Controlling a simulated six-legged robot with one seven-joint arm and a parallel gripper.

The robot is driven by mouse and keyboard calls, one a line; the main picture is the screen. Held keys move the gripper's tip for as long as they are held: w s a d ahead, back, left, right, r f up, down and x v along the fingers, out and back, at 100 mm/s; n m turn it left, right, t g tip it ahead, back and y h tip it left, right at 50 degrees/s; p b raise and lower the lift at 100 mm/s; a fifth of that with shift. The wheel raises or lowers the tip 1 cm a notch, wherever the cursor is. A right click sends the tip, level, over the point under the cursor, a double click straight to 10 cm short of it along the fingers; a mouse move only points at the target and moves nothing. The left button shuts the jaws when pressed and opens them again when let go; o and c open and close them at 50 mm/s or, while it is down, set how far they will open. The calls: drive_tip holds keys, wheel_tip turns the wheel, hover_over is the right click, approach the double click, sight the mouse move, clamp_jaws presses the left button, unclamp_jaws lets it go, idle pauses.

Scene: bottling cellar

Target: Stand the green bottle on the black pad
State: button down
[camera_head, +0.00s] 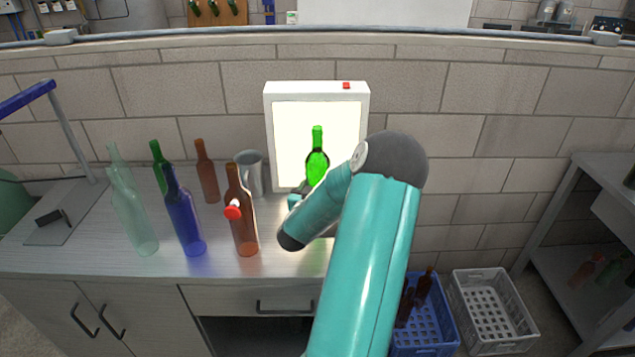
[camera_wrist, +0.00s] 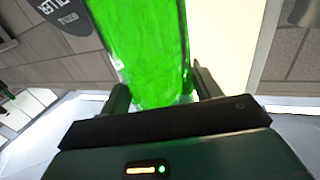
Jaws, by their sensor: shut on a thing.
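The green bottle (camera_head: 317,168) is upright in front of the lit white panel in the head view; my arm hides its lower part. In the wrist view the green bottle (camera_wrist: 150,45) fills the space between the two fingers of my gripper (camera_wrist: 160,88), one at each side, and they are shut on it. In the head view my gripper is mostly hidden behind my teal arm. I cannot make out a black pad in either view, and whether the bottle touches the counter cannot be told.
On the counter (camera_head: 110,250) stand clear bottles, a darker green bottle (camera_head: 158,165), a blue bottle (camera_head: 183,215), brown bottles (camera_head: 243,215) and a grey jug (camera_head: 251,175). A lever stand (camera_head: 65,215) is at left. Blue (camera_head: 425,325) and grey (camera_head: 492,310) crates are on the floor.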

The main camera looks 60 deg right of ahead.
drive_tip(key=shift+d+f, duration=0.1)
drive_tip(key=shift+f, duration=1.55)
drive_tip(key=shift+f, duration=0.15)
drive_tip(key=shift+c, duration=1.6)
unclamp_jaws()
drive_tip(key=shift+f, duration=0.15)
drive_tip(key=shift+s+r, duration=0.1)
drive_tip(key=shift+r, duration=0.1)
drive_tip(key=s+a, duration=0.1)
drive_tip(key=a, duration=1.1)
drive_tip(key=shift+s, duration=0.4)
